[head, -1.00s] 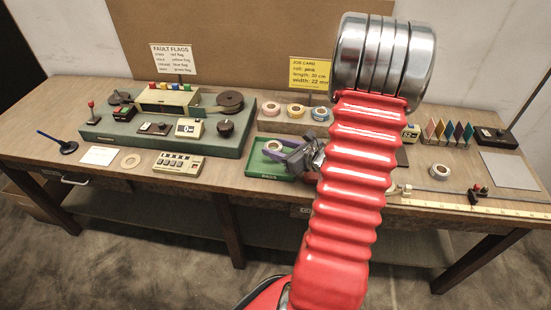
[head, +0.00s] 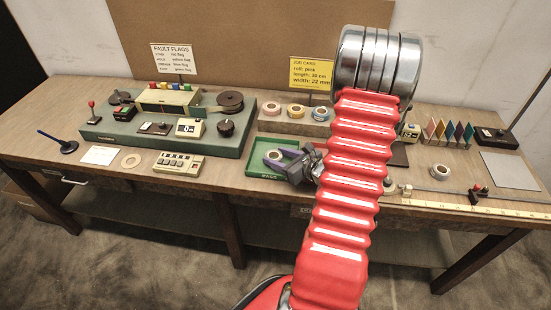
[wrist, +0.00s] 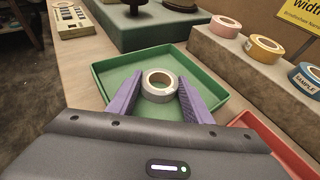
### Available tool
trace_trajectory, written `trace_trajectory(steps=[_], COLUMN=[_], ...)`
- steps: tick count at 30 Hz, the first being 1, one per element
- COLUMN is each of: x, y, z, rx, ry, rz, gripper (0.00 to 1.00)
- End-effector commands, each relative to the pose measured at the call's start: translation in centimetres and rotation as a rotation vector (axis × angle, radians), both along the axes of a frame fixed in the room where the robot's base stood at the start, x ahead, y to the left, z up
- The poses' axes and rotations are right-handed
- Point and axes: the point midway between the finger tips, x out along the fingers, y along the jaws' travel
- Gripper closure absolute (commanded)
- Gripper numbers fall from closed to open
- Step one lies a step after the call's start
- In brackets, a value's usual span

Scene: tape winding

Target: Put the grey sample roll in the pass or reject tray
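The grey sample roll (wrist: 159,95) is between the two purple fingers of my gripper (wrist: 160,82), which close against its sides. The roll also shows in the head view (head: 272,155), next to a purple finger. My gripper (head: 291,157) is low over the green tray (head: 256,170), with the roll inside the tray's outline. I cannot tell whether the roll touches the tray floor. The green tray fills the middle of the wrist view (wrist: 105,72). A red tray (wrist: 262,133) lies to its right in the wrist view; my arm mostly hides that area in the head view.
Pink, yellow and blue rolls (head: 296,111) stand on a raised block behind the tray. Another roll (head: 440,172) lies on the bench at right. A green machine base (head: 225,142) stands left of the tray. A beige keypad unit (head: 178,164) sits at front left.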

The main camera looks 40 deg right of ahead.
Motion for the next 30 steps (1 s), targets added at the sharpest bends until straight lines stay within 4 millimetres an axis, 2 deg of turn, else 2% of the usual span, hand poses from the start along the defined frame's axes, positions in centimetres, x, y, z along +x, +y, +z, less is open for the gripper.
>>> trace_trajectory(steps=[8,19,23,30], x=[0.0,-0.1,-1.1,-4.1], y=[0.0,0.0,-0.1,-0.2], z=[0.0,0.2,0.7,1.9], rx=[0.000,0.000,-0.001,-0.001], ry=[0.001,0.001,0.001,0.000], rz=[0.000,-0.001,-0.002,-0.005], gripper=[0.36,0.36,0.36,0.36])
